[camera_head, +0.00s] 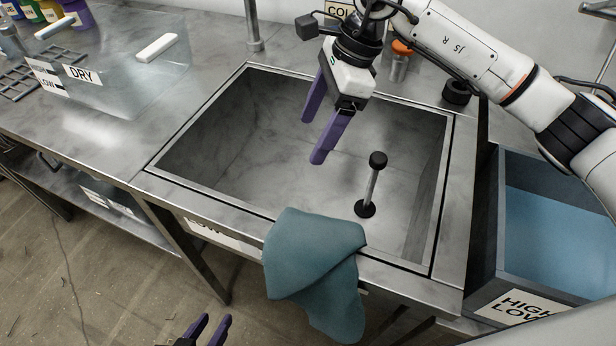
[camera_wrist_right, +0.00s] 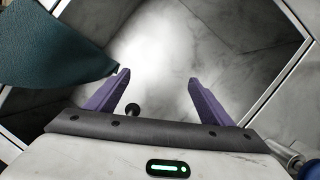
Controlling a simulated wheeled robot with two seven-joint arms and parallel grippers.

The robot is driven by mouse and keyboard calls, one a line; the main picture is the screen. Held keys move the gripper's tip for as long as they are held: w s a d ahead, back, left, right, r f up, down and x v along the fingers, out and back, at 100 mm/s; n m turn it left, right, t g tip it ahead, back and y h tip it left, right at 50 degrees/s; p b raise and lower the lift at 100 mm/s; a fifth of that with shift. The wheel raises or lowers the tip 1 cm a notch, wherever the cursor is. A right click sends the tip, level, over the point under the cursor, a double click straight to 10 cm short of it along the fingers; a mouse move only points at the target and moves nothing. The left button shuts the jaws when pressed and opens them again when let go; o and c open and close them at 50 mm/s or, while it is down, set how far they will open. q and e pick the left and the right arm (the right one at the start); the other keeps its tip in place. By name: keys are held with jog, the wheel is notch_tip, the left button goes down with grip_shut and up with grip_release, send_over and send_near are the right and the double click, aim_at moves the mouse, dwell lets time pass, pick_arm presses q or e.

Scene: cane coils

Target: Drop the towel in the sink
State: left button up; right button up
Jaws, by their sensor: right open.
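A teal towel (camera_head: 312,262) is draped over the front rim of the sink (camera_head: 240,135), partly inside and partly hanging down outside. The towel also shows at the upper left of the right wrist view (camera_wrist_right: 50,50). My right gripper (camera_head: 314,137) is above the sink basin, open and empty, behind the towel and apart from it. In the right wrist view its two purple fingers (camera_wrist_right: 160,92) are spread with nothing between them. My left gripper (camera_head: 207,330) shows only its purple fingertips at the bottom edge, low in front of the counter; they are apart with nothing seen between them.
A black-topped drain post (camera_head: 372,185) stands in the basin. A blue-filled bin (camera_head: 550,235) labelled "HIGH LOW" is at the right. A clear "DRY" container (camera_head: 120,85), a white block (camera_head: 157,47) and a rack (camera_head: 20,84) are on the left counter. A faucet (camera_head: 253,25) rises behind the sink.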

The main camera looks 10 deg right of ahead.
pick_arm(q)
jog(key=shift+r, duration=0.1)
pick_arm(e)
jog(key=shift+r, duration=0.1)
pick_arm(q)
notch_tip(320, 180, up, 5)
jog(key=p, duration=0.5)
jog(key=shift+w+r, duration=0.15)
jog(key=shift+r, duration=0.05)
pick_arm(e)
jog(key=r+h, duration=0.1)
jog(key=r, duration=0.1)
jog(key=d+r+h, duration=0.1)
jog(key=r, duration=0.2)
jog(key=shift+d+r, duration=0.15)
jog(key=shift+r, duration=0.2)
pick_arm(q)
jog(key=f, duration=0.1)
jog(key=a+f, duration=0.1)
jog(key=shift+s+a+f, duration=0.1)
jog(key=shift+s+f, duration=0.2)
jog(key=shift+s, duration=0.1)
pick_arm(e)
notch_tip(320, 180, up, 10)
jog(key=d, duration=0.1)
jog(key=shift+d, duration=0.25)
jog(key=shift+s, duration=0.1)
